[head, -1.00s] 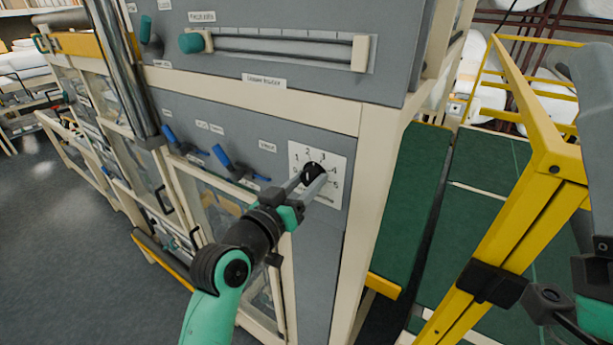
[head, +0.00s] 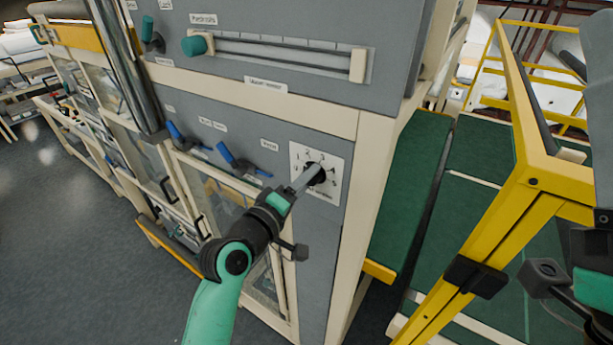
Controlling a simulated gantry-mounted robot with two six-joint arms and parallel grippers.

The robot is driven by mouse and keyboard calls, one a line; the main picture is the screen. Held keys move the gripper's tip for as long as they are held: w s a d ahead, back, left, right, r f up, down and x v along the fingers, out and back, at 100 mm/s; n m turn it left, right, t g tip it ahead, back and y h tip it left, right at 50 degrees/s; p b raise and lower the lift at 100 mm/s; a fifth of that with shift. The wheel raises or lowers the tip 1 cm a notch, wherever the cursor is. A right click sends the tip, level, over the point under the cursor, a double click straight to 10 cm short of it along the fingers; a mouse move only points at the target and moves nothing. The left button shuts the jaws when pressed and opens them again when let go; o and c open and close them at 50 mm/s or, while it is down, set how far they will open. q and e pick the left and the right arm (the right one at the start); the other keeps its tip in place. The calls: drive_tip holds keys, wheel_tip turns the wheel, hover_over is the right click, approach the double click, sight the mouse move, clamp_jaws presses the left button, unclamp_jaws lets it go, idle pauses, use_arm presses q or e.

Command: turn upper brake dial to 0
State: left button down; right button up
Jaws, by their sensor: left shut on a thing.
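A black dial knob (head: 316,173) sits on a white numbered plate (head: 331,158) on the grey panel of the machine. My left gripper (head: 310,178) reaches up to it from the lower left and is shut on the knob. Its fingers look rolled, almost edge-on to the camera. The fingers hide part of the knob and plate, so I cannot read the dial setting. My right gripper is not in view; only part of my right arm shows at the right edge.
Two blue levers (head: 240,163) stand left of the dial. A slider with a green knob (head: 194,46) is on the upper panel. A yellow frame (head: 500,220) stands to the right, beside green belts (head: 407,190).

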use_arm(q)
drive_tip(key=shift+n+h, duration=0.3)
drive_tip(key=shift+n, duration=3.7)
drive_tip(key=shift+c, duration=1.5)
unclamp_jaws()
